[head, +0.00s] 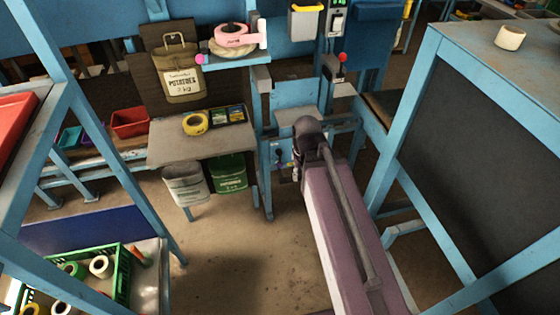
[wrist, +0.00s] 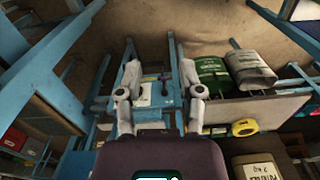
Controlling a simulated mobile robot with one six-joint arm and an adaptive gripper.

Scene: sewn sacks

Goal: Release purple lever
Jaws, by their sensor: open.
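A small dark lever (wrist: 164,78), which looks purple-blue, shows in the wrist view on a pale panel (wrist: 145,97) in a blue frame. My gripper (wrist: 160,74) is open, with one finger on each side of the lever in that view. The gap between the fingers looks empty; I cannot tell whether either finger touches the lever. In the head view my own arm hides most of the gripper and the lever. A pink-purple knob (head: 199,59) sits at the left end of the upper shelf, and a red-knobbed lever (head: 342,59) stands farther right.
A grey side table (head: 170,150) holds a yellow tape roll (head: 195,124). White (head: 185,184) and green (head: 229,173) sacks hang below it. A blue-framed dark panel (head: 480,165) stands at right. A green crate (head: 122,280) is lower left. The middle floor is clear.

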